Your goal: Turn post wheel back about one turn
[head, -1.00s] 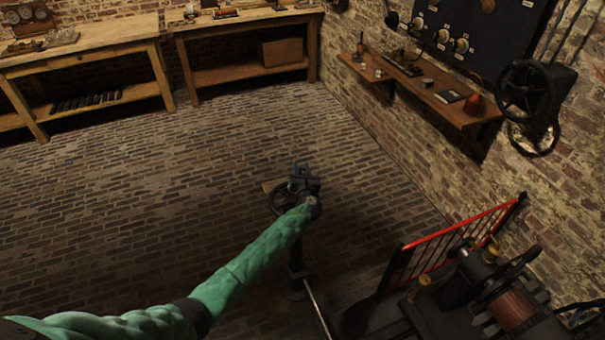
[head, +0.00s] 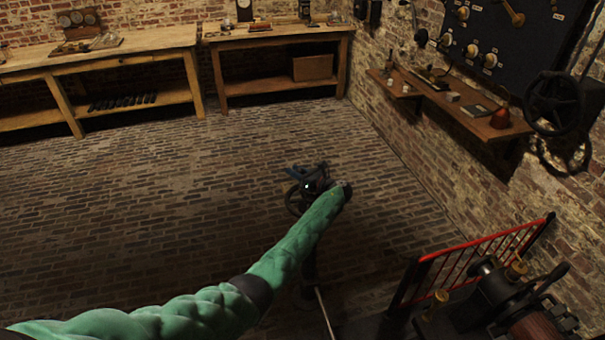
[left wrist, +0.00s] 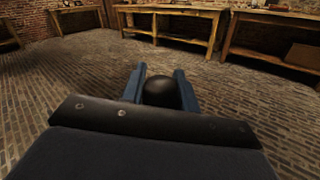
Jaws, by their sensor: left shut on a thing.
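The post wheel (head: 293,199) is a dark spoked handwheel on a post standing on the brick floor, near the middle of the head view. My left gripper (head: 300,178) is at the wheel, and my green left arm partly hides the wheel and post. In the left wrist view its two blue fingers (left wrist: 160,78) stand on either side of a round black knob (left wrist: 161,92), shut on it. I cannot tell exactly how the knob joins the wheel. My right gripper is not in view.
A red railing (head: 480,252) and dark machinery (head: 485,290) stand at the lower right. A wall shelf (head: 450,105) and a larger wall handwheel (head: 552,103) are at the right. Wooden benches (head: 275,36) line the back. The floor left of the post is clear.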

